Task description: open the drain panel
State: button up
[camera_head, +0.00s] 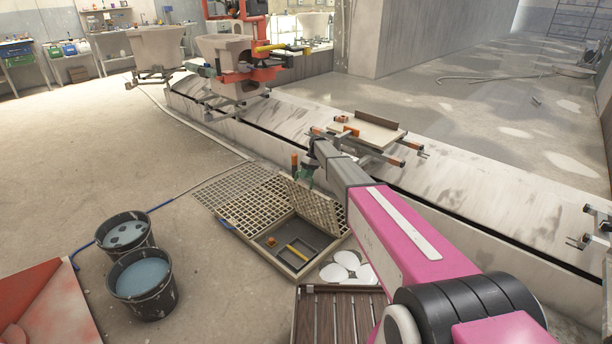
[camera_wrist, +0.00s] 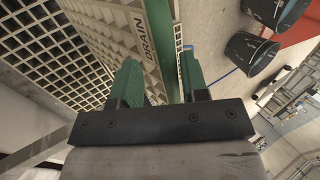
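The drain panel (camera_head: 315,205) is a beige lattice lid lettered "DRAIN". It stands raised at a steep tilt over its open pit (camera_head: 270,243) in the floor. My gripper (camera_head: 307,172) is at the panel's upper edge. In the wrist view the green fingers (camera_wrist: 160,88) are spread apart, and the panel's lettered rim (camera_wrist: 148,38) shows between them. The left finger lies in front of the lattice. I cannot tell whether either finger presses on the rim. An orange piece and a yellow bar (camera_head: 299,252) lie in the pit.
A fixed floor grating (camera_head: 235,192) lies left of the pit. Two dark buckets of liquid (camera_head: 142,278) stand at the left. White discs (camera_head: 348,268) and a slatted rack (camera_head: 335,315) lie in front. A long raised track (camera_head: 450,195) runs behind.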

jog(key=shift+r, duration=0.15)
jog(key=r, duration=0.4)
jog(key=shift+s+a+r, duration=0.15)
jog(key=shift+s, duration=0.1)
jog(key=s+a+r, duration=0.6)
jog(key=s+a, duration=0.1)
jog(key=a, duration=0.1)
jog(key=shift+s+r, duration=0.3)
jog(key=shift+s, duration=0.1)
jog(key=s+d+m+t+h, duration=0.1)
jog(key=s+d+m, duration=0.4)
jog(key=s+d, duration=1.1)
jog(key=s+d+m+t+h, duration=0.2)
jog(key=s+d+m, duration=0.3)
jog(key=s+d, duration=1.1)
jog(key=s+t, duration=0.1)
jog(key=s, duration=0.7)
jog(key=shift+s+d+f+h, duration=0.2)
jog(key=shift+s+h, duration=0.1)
jog(key=shift+s, duration=0.05)
